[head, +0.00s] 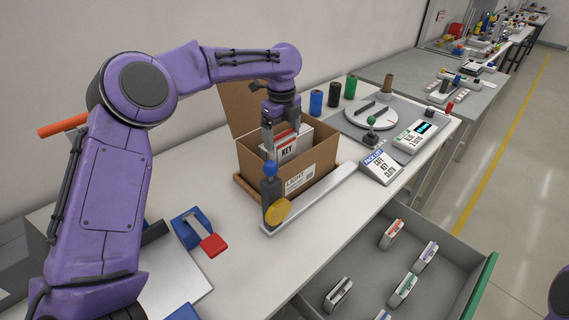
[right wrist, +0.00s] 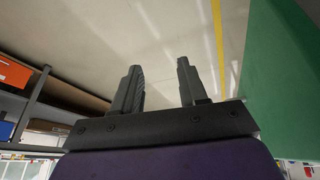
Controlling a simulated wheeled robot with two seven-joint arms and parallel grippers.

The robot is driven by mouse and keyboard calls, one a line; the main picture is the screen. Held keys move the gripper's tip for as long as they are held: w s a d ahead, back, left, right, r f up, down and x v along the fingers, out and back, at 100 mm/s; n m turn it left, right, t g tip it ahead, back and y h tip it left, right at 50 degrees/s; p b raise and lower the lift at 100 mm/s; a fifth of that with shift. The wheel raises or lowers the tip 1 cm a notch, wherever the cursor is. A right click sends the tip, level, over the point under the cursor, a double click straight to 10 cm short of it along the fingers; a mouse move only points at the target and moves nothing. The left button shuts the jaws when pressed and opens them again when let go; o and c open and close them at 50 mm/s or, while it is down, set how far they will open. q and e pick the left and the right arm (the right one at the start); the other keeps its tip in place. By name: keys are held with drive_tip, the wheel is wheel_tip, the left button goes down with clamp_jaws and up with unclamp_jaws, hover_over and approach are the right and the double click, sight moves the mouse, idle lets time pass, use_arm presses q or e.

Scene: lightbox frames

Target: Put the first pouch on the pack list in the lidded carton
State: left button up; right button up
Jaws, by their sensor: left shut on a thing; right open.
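My left gripper (head: 281,122) is shut on a white pouch (head: 288,150) with a red band and the word KEY. The pouch is upright, its lower part hidden inside the brown carton (head: 318,172); I cannot tell whether it touches the bottom. The carton's lid (head: 238,108) stands open at the back. The pack list (head: 381,166) is a small sloped sign right of the carton; its lines look like CAFE, KEY, CLOTH, the first hard to read. My right gripper (right wrist: 160,88) is open and empty, away from the carton.
An open drawer (head: 358,265) at the front right holds several pouches with coloured ends. A grey post (head: 270,198) with a blue knob and yellow disc stands before the carton. A round plate (head: 371,112) and spools are behind; a blue-and-red tool (head: 200,233) lies left.

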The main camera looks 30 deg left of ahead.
sight(284, 163)
use_arm(q)
drive_tip(key=f, duration=0.2)
drive_tip(key=w+f, duration=0.1)
drive_tip(key=f, duration=0.3)
drive_tip(key=shift+w+f, duration=0.15)
drive_tip(key=shift+w, duration=0.2)
drive_tip(key=f, duration=0.2)
drive_tip(key=f+p, duration=0.1)
drive_tip(key=shift+s+f, duration=0.4)
drive_tip(key=shift+w+f, duration=0.15)
use_arm(e)
drive_tip(key=shift+w+r, duration=0.4)
drive_tip(key=shift+r, duration=0.1)
use_arm(q)
drive_tip(key=shift+f, duration=0.1)
drive_tip(key=shift+f, duration=0.25)
use_arm(e)
drive_tip(key=shift+s, duration=0.1)
use_arm(q)
drive_tip(key=shift+f, duration=0.2)
drive_tip(key=o, duration=1.1)
wheel_tip(284, 163, up, 13)
drive_tip(key=shift+r+b, duration=0.15)
drive_tip(key=shift+b, duration=0.5)
use_arm(e)
drive_tip(key=shift+f, duration=0.65)
